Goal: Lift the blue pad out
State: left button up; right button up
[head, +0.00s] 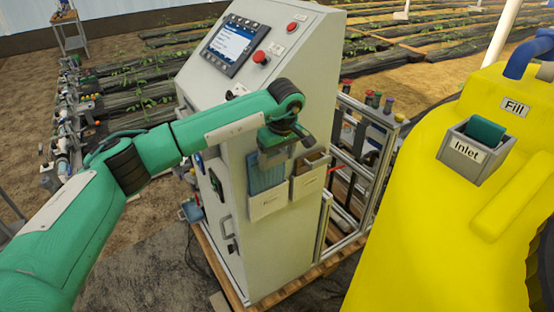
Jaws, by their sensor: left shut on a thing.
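The blue pad (266,176) stands upright at the left white holder (268,206) on the side of the grey control cabinet (270,262). Its lower part is hidden behind the holder's front wall; its upper part shows above the rim. My left gripper (277,157) comes from above and is shut on the top of the blue pad. The gripper covers the pad's top edge. My right gripper does not show.
A second white holder (309,185) with a brown item (312,162) sits just right of the blue pad. A yellow tank (420,220) with a grey inlet box (467,158) fills the right. The cabinet has a screen (233,45) and red buttons (260,57) above.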

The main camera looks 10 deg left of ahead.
pick_arm(q)
jog(key=shift+r+p, duration=0.75)
jog(key=shift+r, duration=1.55)
jog(key=shift+f, duration=0.1)
